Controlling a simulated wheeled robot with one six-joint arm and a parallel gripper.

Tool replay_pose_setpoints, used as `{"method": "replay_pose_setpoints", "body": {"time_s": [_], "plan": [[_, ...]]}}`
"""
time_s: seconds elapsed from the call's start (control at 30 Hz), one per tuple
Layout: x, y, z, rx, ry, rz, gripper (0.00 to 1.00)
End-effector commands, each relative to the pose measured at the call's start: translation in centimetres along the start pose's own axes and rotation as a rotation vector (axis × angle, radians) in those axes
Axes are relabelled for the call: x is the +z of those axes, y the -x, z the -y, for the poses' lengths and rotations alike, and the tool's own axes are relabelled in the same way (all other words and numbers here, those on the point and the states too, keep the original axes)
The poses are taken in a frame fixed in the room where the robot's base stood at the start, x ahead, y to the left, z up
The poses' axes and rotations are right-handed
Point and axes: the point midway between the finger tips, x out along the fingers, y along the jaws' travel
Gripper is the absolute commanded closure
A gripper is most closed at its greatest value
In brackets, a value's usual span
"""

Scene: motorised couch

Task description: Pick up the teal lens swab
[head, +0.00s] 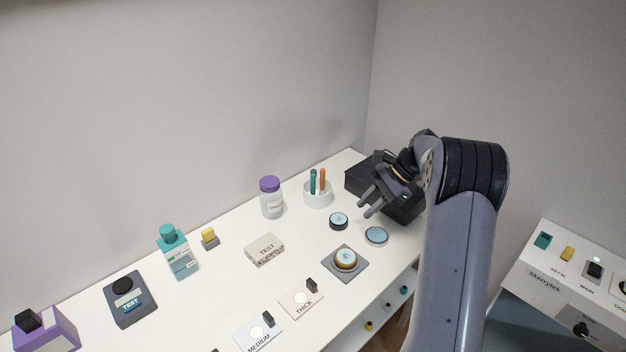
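A teal stick (313,182), which looks like the teal lens swab, stands upright in a small white round cup (317,199) toward the back right of the white table. An orange stick (322,180) stands beside it in the same cup. The lower ends of both sticks are hidden by the cup wall. My gripper (368,204) is to the right of the cup and apart from it. Its two grey fingers are spread, point down and left, and hold nothing that I can see.
A black box (358,177) stands behind my gripper. A purple-lidded jar (271,198) is left of the cup. Two round lens-like discs (338,221) (376,236) lie below the gripper.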

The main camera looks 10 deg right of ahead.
Motion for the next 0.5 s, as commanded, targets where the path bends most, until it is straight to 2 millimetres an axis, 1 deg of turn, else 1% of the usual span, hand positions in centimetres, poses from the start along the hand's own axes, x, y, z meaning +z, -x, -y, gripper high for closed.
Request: {"method": "replay_pose_setpoints", "body": {"time_s": [0.03, 0.17, 0.3, 0.4, 0.5], "plan": [[0.8, 0.2, 1.9, 0.040, 0.052, -0.042, 0.74], [1.9, -0.4, 5.9, 0.129, 0.170, -0.163, 0.74], [3.7, -1.1, 10.2, 0.205, 0.290, -0.299, 0.74], [5.2, -1.7, 12.8, 0.244, 0.361, -0.391, 0.74], [6.7, -2.2, 14.8, 0.268, 0.417, -0.469, 0.74]]}}
